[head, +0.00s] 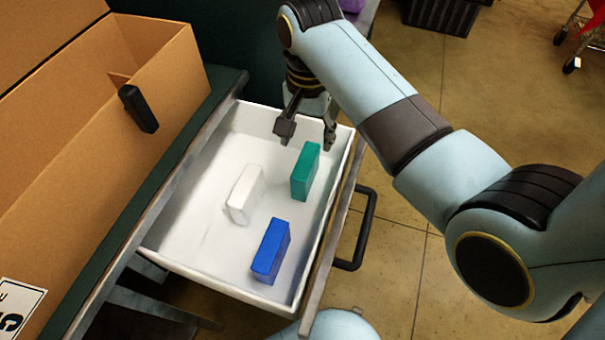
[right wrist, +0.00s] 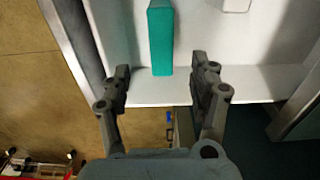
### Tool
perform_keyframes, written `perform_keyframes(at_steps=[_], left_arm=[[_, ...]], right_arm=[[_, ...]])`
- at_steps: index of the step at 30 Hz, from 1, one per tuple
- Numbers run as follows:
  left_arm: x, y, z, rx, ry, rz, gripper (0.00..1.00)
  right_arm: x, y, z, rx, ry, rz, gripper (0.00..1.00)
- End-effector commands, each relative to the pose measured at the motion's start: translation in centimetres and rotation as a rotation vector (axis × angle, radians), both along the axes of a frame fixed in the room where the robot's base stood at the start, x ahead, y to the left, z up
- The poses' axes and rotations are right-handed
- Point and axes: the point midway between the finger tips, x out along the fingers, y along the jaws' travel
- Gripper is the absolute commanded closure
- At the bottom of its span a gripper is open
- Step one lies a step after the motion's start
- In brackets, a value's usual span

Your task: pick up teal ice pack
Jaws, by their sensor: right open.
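The teal ice pack (head: 305,171) stands upright on its edge in the white drawer (head: 190,237), near the drawer's right wall. My right gripper (head: 308,135) is open and empty above the far end of the drawer, a little beyond the teal pack. In the right wrist view the teal ice pack (right wrist: 160,38) lies ahead of the fingers, and its near end is in line with the gap between the open fingertips (right wrist: 162,75). The fingers appear apart from it. My left gripper is not in view.
A white pack (head: 245,194) and a blue pack (head: 270,250) also stand in the drawer. The drawer's black handle (head: 361,230) sticks out at right. A cardboard box (head: 95,120) stands on the counter at left. Tiled floor is open at right.

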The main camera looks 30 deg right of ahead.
Motion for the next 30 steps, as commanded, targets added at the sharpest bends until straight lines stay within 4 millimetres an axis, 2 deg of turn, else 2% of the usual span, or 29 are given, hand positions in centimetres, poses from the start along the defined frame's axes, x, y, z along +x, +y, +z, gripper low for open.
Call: perform_keyframes(at_steps=[1,3,8,12,20,27,30], left_arm=[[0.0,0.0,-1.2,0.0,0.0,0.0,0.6],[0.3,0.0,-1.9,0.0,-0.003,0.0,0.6],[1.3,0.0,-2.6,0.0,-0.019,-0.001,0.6],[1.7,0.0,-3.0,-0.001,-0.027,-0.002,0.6],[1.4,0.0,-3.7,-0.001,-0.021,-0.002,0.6],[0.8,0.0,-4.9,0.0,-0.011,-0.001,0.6],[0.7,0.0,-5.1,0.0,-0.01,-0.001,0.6]], right_arm=[[-0.1,0.0,-1.3,-0.001,0.002,0.0,0.38],[-0.1,0.0,-2.0,-0.001,0.004,0.0,0.38],[-0.1,0.0,-3.8,0.0,0.006,0.0,0.38],[-0.1,0.0,-6.2,0.0,0.006,0.0,0.38],[0.0,0.0,-8.6,0.0,0.005,0.0,0.38],[0.1,0.2,-12.4,-0.001,0.007,0.0,0.38],[0.1,0.2,-13.1,0.0,0.005,0.0,0.38]])
